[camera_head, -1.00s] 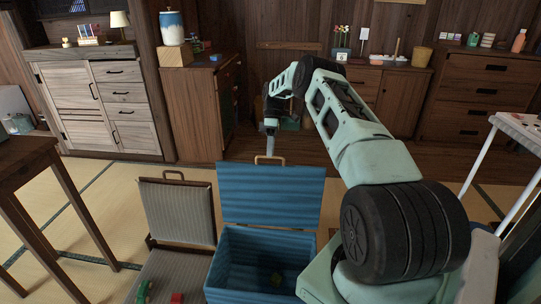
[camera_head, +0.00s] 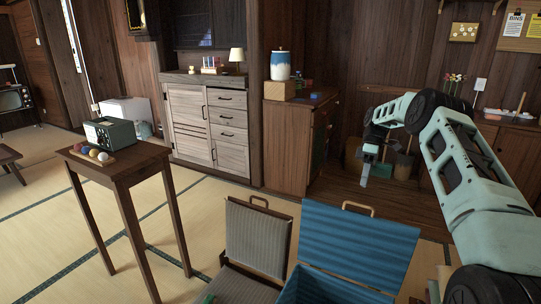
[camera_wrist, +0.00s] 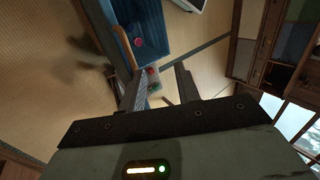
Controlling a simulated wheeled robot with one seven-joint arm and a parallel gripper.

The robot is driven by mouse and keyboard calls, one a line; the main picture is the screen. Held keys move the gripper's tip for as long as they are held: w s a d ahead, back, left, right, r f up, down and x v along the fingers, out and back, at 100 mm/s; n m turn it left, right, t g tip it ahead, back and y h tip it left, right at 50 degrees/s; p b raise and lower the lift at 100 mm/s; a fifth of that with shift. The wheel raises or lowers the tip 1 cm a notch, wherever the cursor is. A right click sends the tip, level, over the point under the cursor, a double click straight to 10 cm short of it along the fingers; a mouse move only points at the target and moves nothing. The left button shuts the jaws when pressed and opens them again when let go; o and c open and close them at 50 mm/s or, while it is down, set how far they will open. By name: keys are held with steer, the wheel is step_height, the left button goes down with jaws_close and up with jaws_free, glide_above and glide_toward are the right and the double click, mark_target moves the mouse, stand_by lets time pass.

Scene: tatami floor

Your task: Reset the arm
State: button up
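My arm reaches out at the right in the head view, with my gripper (camera_head: 364,181) hanging downward in the air in front of the wooden cabinets. In the wrist view my gripper (camera_wrist: 162,88) has its two grey fingers spread apart. It is open and I see nothing held between them. Small red and green items (camera_wrist: 153,78) show beyond the fingers, lower down and apart from them.
A blue box (camera_head: 320,287) with its lid (camera_head: 355,243) raised stands at the front. A grey-padded case (camera_head: 257,238) lies open beside it. A wooden table (camera_head: 117,171) with a green device (camera_head: 110,132) and several balls stands left. Tatami between is free.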

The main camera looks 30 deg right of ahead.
steer(key=w+a+r+h, duration=0.1)
steer(key=w+a+r, duration=0.15)
steer(key=a, duration=0.55)
steer(key=w+a+r+h, duration=0.1)
steer(key=a+r, duration=0.2)
steer(key=a, duration=0.5)
steer(key=s+a+r+h, duration=0.1)
steer(key=s+a+r, duration=0.15)
steer(key=a, duration=0.75)
steer(key=s+a+r+h, duration=0.1)
steer(key=s+a+r, duration=0.15)
steer(key=a, duration=0.65)
steer(key=s+a+t, duration=0.2)
steer(key=s+a, duration=1.1)
steer(key=s, duration=0.3)
steer(key=s+f+t+h, duration=0.1)
steer(key=s+t, duration=0.1)
steer(key=s, duration=1.3)
step_height(320, 180, up, 15)
steer(key=p, duration=1.4)
steer(key=shift+a+f+p, duration=0.2)
steer(key=shift+a+p, duration=0.05)
steer(key=shift+p, duration=0.1)
